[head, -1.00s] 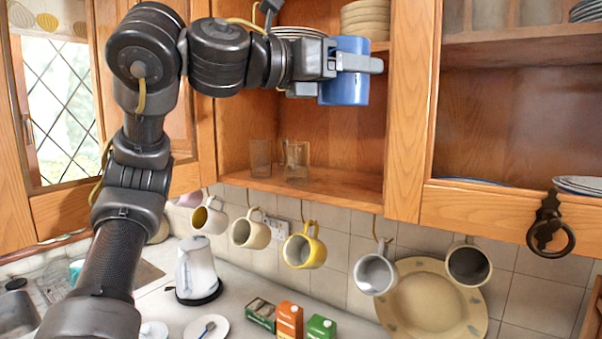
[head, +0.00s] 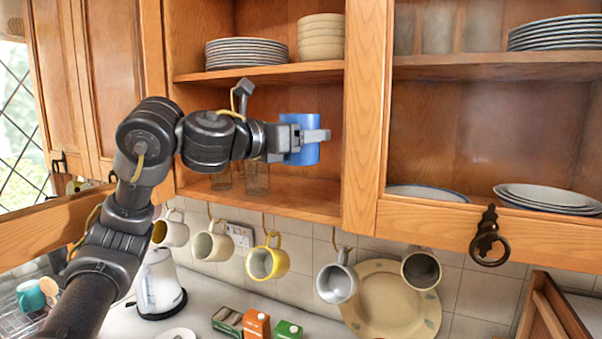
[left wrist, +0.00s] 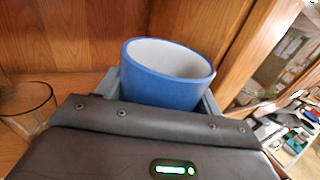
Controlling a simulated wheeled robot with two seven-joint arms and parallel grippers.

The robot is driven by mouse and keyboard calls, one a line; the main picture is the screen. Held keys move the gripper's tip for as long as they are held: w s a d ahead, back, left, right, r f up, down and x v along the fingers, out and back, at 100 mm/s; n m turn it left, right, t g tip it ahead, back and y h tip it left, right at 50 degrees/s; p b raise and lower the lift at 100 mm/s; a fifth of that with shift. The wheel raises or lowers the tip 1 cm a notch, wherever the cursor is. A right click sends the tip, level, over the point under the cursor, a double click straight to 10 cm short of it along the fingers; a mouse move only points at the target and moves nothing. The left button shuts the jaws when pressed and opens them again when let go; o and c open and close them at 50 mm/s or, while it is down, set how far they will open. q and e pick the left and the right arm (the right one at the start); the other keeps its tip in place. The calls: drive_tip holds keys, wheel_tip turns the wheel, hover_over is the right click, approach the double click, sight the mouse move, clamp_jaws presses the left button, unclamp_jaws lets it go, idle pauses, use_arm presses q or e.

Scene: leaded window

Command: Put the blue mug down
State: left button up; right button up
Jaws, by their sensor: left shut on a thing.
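The blue mug (head: 300,154) is held upright in my left gripper (head: 318,136), in front of or inside the lower part of the open cupboard. The gripper is shut on the mug, with a finger across its side. In the left wrist view the blue mug (left wrist: 165,85) shows its white, empty-looking inside, between the jaws of the left gripper (left wrist: 160,98). The cupboard's lower shelf (head: 290,195) lies below the mug; I cannot tell whether the mug touches it. My right gripper is not in view.
Clear glasses (head: 256,178) stand on the lower shelf left of the mug, one (left wrist: 28,102) close by in the wrist view. Plates (head: 245,53) and bowls (head: 320,37) fill the shelf above. The cupboard's upright (head: 367,120) is close on the right. Several mugs (head: 268,262) hang below.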

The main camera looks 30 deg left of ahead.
use_arm(q)
drive_tip(key=w+a+f+p, duration=0.1)
drive_tip(key=w+f, duration=0.1)
drive_tip(key=w+a+f, duration=0.1)
drive_tip(key=w+f, duration=0.1)
drive_tip(key=w, duration=0.1)
drive_tip(key=w+a+f+p, duration=0.1)
drive_tip(key=w+f, duration=0.1)
drive_tip(key=f, duration=0.1)
drive_tip(key=shift+w+a+p, duration=0.2)
drive_tip(key=shift+w+p, duration=0.1)
drive_tip(key=shift+w, duration=0.05)
drive_tip(key=shift+w+a+f, duration=0.1)
drive_tip(key=shift+w+f, duration=0.1)
drive_tip(key=shift+f, duration=0.15)
wheel_tip(320, 180, down, 2)
drive_tip(key=shift+f+p, duration=0.15)
drive_tip(key=shift+p, duration=0.95)
drive_tip(key=shift+f, duration=0.3)
